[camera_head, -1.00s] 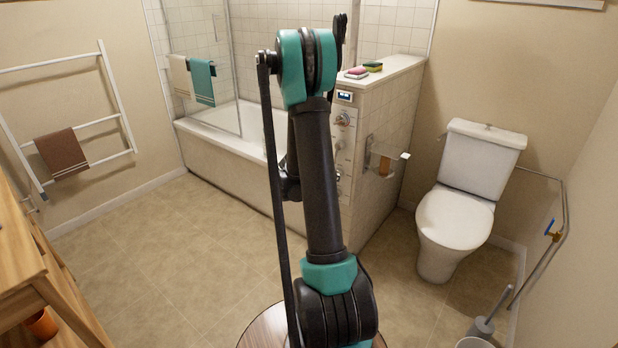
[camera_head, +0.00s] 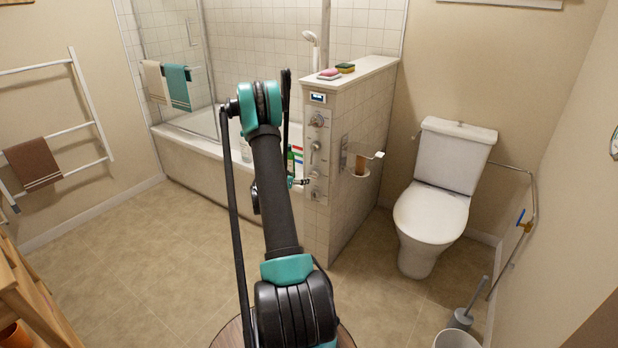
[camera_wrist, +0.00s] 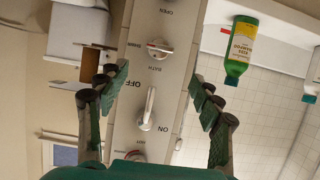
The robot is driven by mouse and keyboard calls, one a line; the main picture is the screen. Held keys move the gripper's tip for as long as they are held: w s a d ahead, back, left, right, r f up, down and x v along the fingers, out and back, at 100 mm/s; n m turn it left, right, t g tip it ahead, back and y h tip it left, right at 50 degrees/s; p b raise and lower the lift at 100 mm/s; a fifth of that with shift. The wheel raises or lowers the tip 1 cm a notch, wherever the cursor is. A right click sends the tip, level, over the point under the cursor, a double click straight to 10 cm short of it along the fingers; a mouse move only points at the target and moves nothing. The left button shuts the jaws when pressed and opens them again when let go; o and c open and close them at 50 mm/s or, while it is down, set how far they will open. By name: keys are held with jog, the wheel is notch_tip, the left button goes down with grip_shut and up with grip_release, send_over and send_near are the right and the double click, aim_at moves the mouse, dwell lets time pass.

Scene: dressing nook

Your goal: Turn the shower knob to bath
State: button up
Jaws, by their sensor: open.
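The control panel (camera_head: 317,150) on the end of the tiled half wall carries several knobs and a small display. In the wrist view, which looks upside down, a white knob with a red mark (camera_wrist: 158,48) has the word BATH beside it; its handle lies roughly sideways. A lever (camera_wrist: 148,110) sits between the OFF and ON labels, and another knob (camera_wrist: 135,155) shows partly at the bottom. My gripper (camera_wrist: 161,85) is open and empty, its fingers framing the panel. In the head view my arm hides most of the gripper beside the panel.
A bathtub (camera_head: 185,160) stands behind the arm, with bottles including a green one (camera_wrist: 241,48) on its ledge. A paper holder (camera_head: 360,170) juts from the wall right of the panel. The toilet (camera_head: 435,205) is further right.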

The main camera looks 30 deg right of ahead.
aim_at(313, 175)
jog(key=x, duration=0.9)
jog(key=shift+d+f, duration=0.2)
jog(key=shift+d, duration=0.1)
jog(key=c, duration=1.2)
